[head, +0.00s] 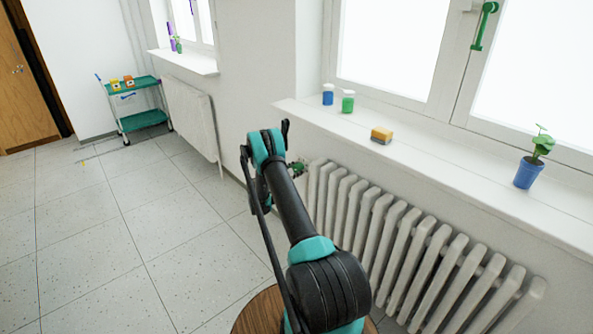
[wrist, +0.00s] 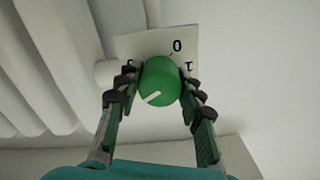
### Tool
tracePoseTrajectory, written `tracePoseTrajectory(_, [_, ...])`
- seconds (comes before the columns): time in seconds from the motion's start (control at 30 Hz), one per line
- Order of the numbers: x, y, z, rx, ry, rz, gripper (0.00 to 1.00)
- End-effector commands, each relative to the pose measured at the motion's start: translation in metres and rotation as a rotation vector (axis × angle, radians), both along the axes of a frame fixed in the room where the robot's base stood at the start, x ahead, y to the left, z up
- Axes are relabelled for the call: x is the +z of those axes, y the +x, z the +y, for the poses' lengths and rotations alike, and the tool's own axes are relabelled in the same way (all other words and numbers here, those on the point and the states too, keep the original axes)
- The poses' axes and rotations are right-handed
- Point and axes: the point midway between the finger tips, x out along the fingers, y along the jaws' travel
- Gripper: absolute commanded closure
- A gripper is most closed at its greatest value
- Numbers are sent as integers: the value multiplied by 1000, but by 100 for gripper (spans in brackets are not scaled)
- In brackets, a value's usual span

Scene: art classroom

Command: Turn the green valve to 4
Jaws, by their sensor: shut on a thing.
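The green valve (wrist: 161,76) is a round knob in the wrist view, in front of a pale dial plate (wrist: 147,43). A 0 and a 1 show on the plate above and right of the knob; a partly covered figure at the left is unclear. A white mark on the knob points to the lower left. My gripper (wrist: 160,84) is shut on the knob, one dark finger on each side. In the head view the valve (head: 298,168) shows small at the radiator's far end, just right of my arm, which hides most of the gripper.
The ribbed radiator (head: 387,222) runs below the windowsill (head: 440,156). On the sill stand a blue jar (head: 328,95), a green jar (head: 348,102), a sponge (head: 381,135) and a potted plant (head: 528,173). A cart (head: 143,119) stands far back. The floor left of my arm is clear.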

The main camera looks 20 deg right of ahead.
Motion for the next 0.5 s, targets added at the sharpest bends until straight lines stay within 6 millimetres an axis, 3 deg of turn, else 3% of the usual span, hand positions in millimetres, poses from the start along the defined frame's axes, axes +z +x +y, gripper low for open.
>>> tracePoseTrajectory(0.33, [-1,-1,1,-1,3,-2,92])
tracePoseTrajectory(0.37, [-1,-1,1,-1,3,-2,62])
tracePoseTrajectory(0.5, [-1,-1,1,-1,2,-1,44])
